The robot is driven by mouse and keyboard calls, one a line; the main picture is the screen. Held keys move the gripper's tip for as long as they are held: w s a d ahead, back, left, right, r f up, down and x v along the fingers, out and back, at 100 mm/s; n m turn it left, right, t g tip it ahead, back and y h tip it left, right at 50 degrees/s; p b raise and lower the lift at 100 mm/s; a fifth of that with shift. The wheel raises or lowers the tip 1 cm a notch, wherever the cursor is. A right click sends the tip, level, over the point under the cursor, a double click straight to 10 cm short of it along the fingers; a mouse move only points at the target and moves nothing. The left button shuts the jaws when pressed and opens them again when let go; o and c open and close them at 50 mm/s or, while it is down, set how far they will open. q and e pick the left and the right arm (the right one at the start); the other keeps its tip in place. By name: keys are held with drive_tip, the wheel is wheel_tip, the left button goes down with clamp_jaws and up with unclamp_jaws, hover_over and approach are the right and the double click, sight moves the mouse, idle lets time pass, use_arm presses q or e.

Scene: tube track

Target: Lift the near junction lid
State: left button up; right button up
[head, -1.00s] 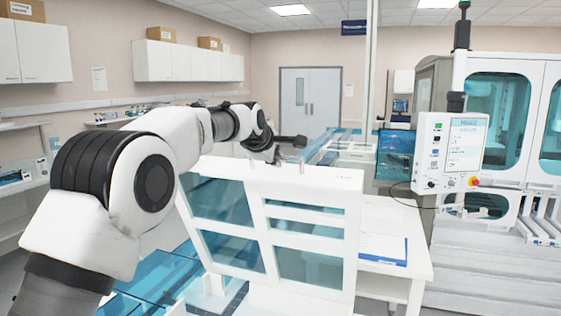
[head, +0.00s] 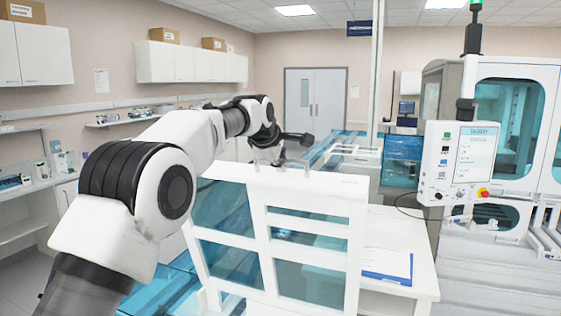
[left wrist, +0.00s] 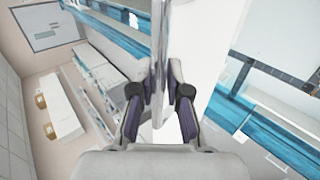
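The near junction lid (head: 257,230) is a white frame with blue see-through panes. In the head view it stands raised and steeply tilted, at the middle. A small clear handle (head: 290,166) shows at its top edge. My left arm reaches over from the left, and my left gripper is at the lid's far side near the top edge, mostly hidden. In the left wrist view, the two fingers of my left gripper (left wrist: 162,80) are closed in on both sides of a thin upright part that looks like the lid's handle. My right gripper is out of view.
A white side table with a blue-edged clipboard (head: 386,264) stands right of the lid. A control panel (head: 460,163) on a machine is at the right. A blue-covered track (head: 340,145) runs back behind the lid. Shelves line the left wall.

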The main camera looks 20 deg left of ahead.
use_arm(q)
drive_tip(key=shift+o, duration=1.1)
drive_tip(key=shift+w+f, duration=0.1)
drive_tip(key=shift+w, duration=0.15)
drive_tip(key=v, duration=1.1)
drive_tip(key=shift+s+r, duration=0.2)
drive_tip(key=shift+s, duration=0.05)
drive_tip(key=shift+s, duration=0.1)
